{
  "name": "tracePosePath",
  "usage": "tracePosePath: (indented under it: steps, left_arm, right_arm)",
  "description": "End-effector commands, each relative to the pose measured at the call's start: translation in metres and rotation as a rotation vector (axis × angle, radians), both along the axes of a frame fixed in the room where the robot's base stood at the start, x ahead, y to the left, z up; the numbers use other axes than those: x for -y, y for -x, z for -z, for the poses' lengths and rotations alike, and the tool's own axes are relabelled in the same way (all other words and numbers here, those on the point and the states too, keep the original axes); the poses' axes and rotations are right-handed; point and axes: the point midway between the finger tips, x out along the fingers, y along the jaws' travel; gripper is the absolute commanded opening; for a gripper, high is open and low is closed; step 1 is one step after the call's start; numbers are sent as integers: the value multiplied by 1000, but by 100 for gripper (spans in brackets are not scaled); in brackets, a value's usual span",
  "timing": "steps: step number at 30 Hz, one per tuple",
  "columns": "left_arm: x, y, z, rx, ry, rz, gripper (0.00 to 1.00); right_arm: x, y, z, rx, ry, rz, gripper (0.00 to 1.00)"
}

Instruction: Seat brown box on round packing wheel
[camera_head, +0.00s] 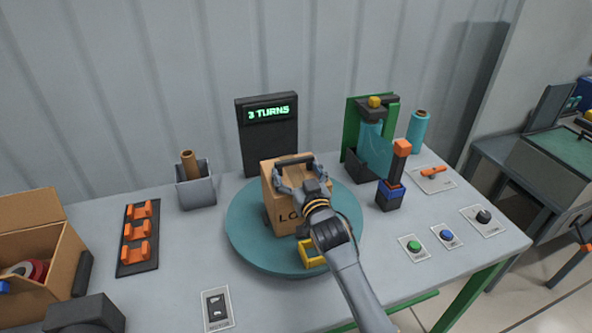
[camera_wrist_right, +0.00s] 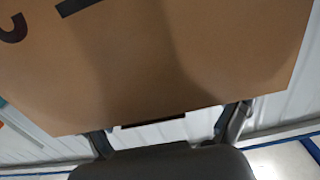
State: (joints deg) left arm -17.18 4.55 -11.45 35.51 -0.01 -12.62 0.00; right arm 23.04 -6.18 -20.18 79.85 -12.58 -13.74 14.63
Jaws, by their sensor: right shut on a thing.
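The brown box (camera_head: 281,208) with dark lettering is over the round teal packing wheel (camera_head: 246,247). A dark bar lies along its top edge. My right gripper (camera_head: 294,179) is shut on the box near its top, coming from the front right. In the right wrist view the brown box (camera_wrist_right: 170,60) fills most of the picture, with the gripper fingers (camera_wrist_right: 165,122) at its edge. My arm hides part of the box's front and base, so I cannot tell whether it rests fully on the wheel. My left gripper is not in view.
A yellow bracket (camera_head: 311,253) is at the wheel's front. A dark sign (camera_head: 267,133) reading "3 TURNS" stands behind. A teal film dispenser (camera_head: 375,140) and an orange-topped handle (camera_head: 400,168) stand right. Orange clips (camera_head: 138,233) and an open carton (camera_head: 62,247) are left.

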Motion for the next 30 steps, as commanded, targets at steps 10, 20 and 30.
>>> tracePosePath:
  steps: [10,20,30]
  left_arm:
    - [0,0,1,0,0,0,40]
    - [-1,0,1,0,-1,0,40]
    - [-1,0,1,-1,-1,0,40]
  right_arm:
    - [-1,0,-2,8,-2,-1,96]
    - [0,0,2,0,0,0,100]
    - [11,33,3,0,-1,-1,100]
